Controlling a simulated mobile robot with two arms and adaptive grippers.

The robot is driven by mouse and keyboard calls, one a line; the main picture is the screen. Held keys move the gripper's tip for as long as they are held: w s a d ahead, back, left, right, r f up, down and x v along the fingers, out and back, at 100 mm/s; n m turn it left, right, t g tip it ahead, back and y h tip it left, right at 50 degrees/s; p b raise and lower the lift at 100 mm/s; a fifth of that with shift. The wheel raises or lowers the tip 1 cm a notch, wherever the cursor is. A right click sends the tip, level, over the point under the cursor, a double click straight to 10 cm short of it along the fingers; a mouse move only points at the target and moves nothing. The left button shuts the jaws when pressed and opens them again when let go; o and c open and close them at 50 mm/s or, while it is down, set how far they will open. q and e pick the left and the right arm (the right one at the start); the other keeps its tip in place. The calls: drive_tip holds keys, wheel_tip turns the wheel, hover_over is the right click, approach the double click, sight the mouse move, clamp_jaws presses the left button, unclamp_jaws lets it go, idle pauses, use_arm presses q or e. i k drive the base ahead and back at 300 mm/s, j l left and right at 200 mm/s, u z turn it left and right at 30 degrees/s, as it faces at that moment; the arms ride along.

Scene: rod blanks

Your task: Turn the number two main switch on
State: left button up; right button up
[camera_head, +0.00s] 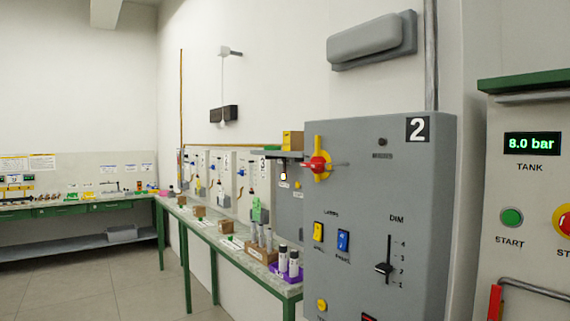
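The grey control box (355,215) marked with a white 2 on a black plate (417,129) stands right of centre. Its main switch is a red knob (316,166) on an upright yellow piece (321,146), at the box's upper left. A thin grey bar runs sideways by the knob. I cannot read any on or off mark by it. Neither of my grippers is in view.
Below the switch are a yellow rocker (318,232), a blue rocker (343,241) and a DIM slider (384,268). A tank panel (532,200) reading 8.0 bar stands at right. A long bench (222,242) runs along the wall at left. The floor (120,289) at left is clear.

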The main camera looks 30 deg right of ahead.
sight(316, 165)
drive_tip(key=i, duration=2.3)
drive_tip(key=i+j+z, duration=0.1)
drive_tip(key=i, duration=1.05)
drive_tip(key=z, duration=0.4)
drive_tip(key=i+z, duration=0.15)
drive_tip(key=z, duration=0.3)
drive_tip(key=j+z, duration=0.1)
drive_tip(key=z, duration=0.3)
drive_tip(key=i+j+z, duration=0.1)
drive_tip(key=z, duration=2.25)
